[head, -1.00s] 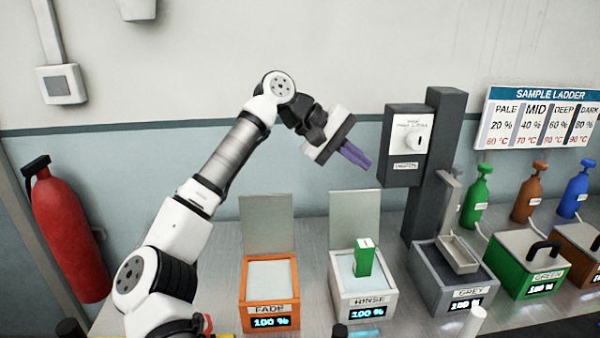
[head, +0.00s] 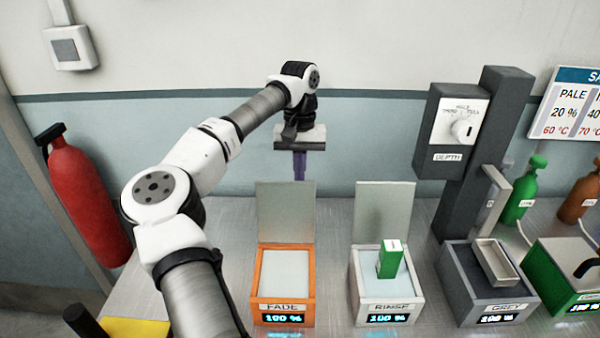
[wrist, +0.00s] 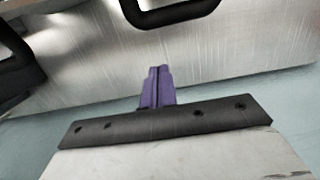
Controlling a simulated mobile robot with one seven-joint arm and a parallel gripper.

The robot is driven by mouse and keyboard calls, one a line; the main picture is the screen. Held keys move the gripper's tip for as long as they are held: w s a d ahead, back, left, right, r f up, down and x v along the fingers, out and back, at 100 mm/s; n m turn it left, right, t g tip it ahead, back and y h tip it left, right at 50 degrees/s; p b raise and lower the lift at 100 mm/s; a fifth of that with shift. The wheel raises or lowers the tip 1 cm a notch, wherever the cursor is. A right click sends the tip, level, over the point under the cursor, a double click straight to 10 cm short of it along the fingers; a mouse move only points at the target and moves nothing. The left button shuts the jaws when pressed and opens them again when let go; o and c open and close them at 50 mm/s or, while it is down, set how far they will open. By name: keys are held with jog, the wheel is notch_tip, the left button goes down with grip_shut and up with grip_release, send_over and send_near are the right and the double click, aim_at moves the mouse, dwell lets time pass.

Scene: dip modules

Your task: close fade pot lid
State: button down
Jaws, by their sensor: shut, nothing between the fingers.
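My gripper (head: 299,177) points down just above and behind the top of that lid, near the wall. Its purple fingers are shut and hold nothing. They also show in the wrist view (wrist: 157,88), above the metal counter. How far the fingertips are from the lid is hard to tell.
The rinse pot (head: 384,300) stands to the right, its lid (head: 385,208) upright, with a green-and-white block (head: 391,260) in it. Further right are the grey pot (head: 455,285) and a dark depth post (head: 470,170). A red fire extinguisher (head: 88,200) is at left.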

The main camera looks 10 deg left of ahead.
jog(key=shift+s+d+r+p, duration=0.15)
jog(key=shift+s+p, duration=0.3)
jog(key=shift+s, duration=0.45)
jog(key=shift+s+d+r+p, duration=0.1)
jog(key=shift+s+d+p, duration=0.25)
jog(key=shift+s, duration=0.55)
jog(key=shift+a, duration=0.1)
jog(key=shift+s, duration=0.1)
